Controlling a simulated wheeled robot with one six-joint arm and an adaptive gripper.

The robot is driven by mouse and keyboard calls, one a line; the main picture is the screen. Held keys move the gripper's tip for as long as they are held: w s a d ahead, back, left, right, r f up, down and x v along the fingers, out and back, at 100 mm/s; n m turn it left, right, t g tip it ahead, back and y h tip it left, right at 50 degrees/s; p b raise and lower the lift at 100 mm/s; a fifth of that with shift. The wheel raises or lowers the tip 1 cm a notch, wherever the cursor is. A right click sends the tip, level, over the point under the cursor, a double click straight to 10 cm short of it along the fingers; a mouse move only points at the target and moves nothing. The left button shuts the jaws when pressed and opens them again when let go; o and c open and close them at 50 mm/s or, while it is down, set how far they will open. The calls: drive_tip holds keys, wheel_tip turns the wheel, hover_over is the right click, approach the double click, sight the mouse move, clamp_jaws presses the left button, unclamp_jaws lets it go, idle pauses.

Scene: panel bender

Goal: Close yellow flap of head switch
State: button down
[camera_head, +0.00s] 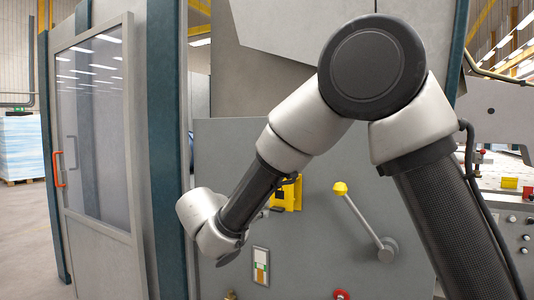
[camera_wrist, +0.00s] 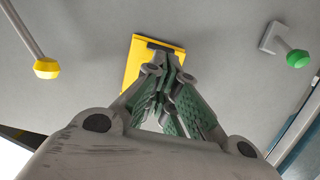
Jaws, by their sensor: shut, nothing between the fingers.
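The yellow head switch (camera_head: 287,194) sits on the grey machine panel in the head view, partly hidden behind my forearm. In the wrist view the yellow flap (camera_wrist: 134,62) shows as a yellow plate with a dark bar along its top edge. I cannot tell how far the flap stands open. My gripper (camera_wrist: 168,68) is shut and empty, its fingertips in front of the yellow part and overlapping it in the picture. Whether they touch it is unclear. In the head view my gripper cannot be made out clearly behind the arm.
A lever with a yellow knob (camera_head: 340,188) stands out from the panel (camera_head: 325,150) beside the switch. The wrist view shows a green knob (camera_wrist: 298,58) on the other side. A red button (camera_head: 341,295) is low on the panel. A glazed door (camera_head: 95,130) stands at left.

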drive_tip(key=shift+w+d+f, duration=0.4)
drive_tip(key=shift+w+f, duration=0.15)
drive_tip(key=shift+f, duration=0.1)
drive_tip(key=shift+w+d+f, duration=0.4)
drive_tip(key=shift+w+f, duration=0.15)
drive_tip(key=shift+f, duration=0.15)
drive_tip(key=shift+w+d+f, duration=0.4)
drive_tip(key=shift+w+f, duration=0.15)
drive_tip(key=shift+f, duration=0.1)
